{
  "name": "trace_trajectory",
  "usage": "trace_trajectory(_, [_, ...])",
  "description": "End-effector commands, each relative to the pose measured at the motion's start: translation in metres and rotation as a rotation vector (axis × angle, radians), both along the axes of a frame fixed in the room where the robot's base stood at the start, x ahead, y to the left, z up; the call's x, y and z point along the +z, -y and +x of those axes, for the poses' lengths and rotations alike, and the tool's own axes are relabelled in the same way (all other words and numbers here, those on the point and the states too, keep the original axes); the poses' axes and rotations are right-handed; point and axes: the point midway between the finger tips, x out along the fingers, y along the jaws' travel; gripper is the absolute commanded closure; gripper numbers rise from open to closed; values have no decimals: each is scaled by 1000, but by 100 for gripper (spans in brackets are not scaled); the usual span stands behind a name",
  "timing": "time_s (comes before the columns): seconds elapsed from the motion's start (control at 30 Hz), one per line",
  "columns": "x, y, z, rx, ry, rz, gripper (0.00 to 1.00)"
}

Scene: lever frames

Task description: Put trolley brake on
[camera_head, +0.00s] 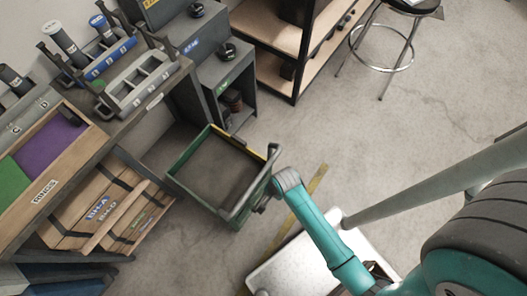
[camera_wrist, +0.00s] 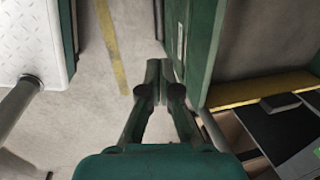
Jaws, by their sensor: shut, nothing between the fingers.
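The trolley is a green open box (camera_head: 188,188) with a dark floor and a yellow edge strip, in the middle of the head view. A grey handle bar (camera_head: 251,183) runs along its right side. In the wrist view the trolley's green wall (camera_wrist: 201,45) stands just right of my fingertips. My gripper (camera_wrist: 160,70) is shut and empty, its two dark fingers together close beside that wall. I cannot tell whether they touch it. I cannot make out a brake lever in either view. In the head view my wrist hides part of the trolley's right side.
A workbench with a RINGS tray (camera_head: 72,170) and wooden crates (camera_head: 105,205) stands left of the trolley. Grey cabinets (camera_head: 215,75) and a shelf rack (camera_head: 275,35) stand behind. A stool (camera_head: 382,60) is at the back right. Floor with a yellow line (camera_head: 316,181) is open right of the trolley.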

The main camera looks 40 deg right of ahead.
Motion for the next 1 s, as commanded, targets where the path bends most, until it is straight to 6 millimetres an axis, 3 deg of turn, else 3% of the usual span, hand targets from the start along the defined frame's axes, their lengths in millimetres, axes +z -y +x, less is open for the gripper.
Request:
trace_trajectory(0.2, [-2,0,0,2,1,-1,100])
trace_trajectory(0.37, [-16,-1,3,2,-1,-1,100])
trace_trajectory(1.0, [-117,-10,21,3,0,-1,100])
